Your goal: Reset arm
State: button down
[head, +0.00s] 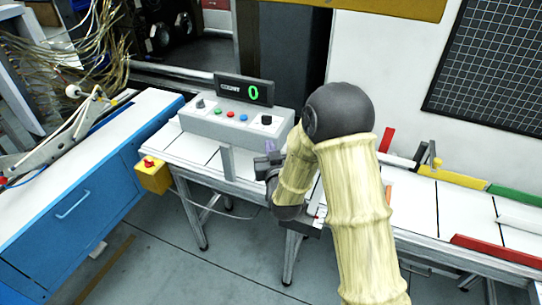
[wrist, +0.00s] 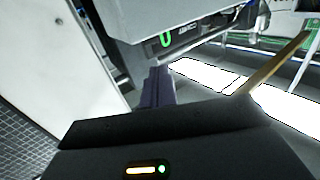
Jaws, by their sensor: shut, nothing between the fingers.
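My arm, in a pale yellow sleeve with dark joints, reaches over the white table in the head view. My gripper (head: 270,148) is near the front right of the grey control box, seemingly above the table top. In the wrist view, the purplish fingers of my gripper (wrist: 157,74) are together, with nothing seen between them. The grey control box (head: 222,128) carries knobs and coloured buttons. A dark counter display (head: 243,90) on it shows a green 0; the display also appears in the wrist view (wrist: 178,40). My forearm hides part of the table.
A grey upright plate (head: 227,160) stands left of my gripper. A yellow box with a red button (head: 152,175) is at the table's left end. A blue cabinet (head: 75,200) stands at left. Red, yellow (head: 453,177) and green strips line the right table.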

jog(key=shift+s+d, duration=0.1)
jog(key=shift+s, duration=0.5)
jog(key=shift+w+d+f, duration=0.1)
jog(key=shift+w+d, duration=0.05)
jog(key=s+d+f+m+g+h, duration=0.1)
jog(key=s+d+g+h, duration=0.1)
jog(key=s+d+g, duration=0.5)
jog(key=s+d+f+m+g+h, duration=0.1)
jog(key=s+d+g, duration=0.7)
jog(key=s, duration=1)
jog(key=d+h, duration=0.1)
jog(key=d, duration=0.2)
jog(key=shift+d+m, duration=0.2)
jog(key=shift+m, duration=0.1)
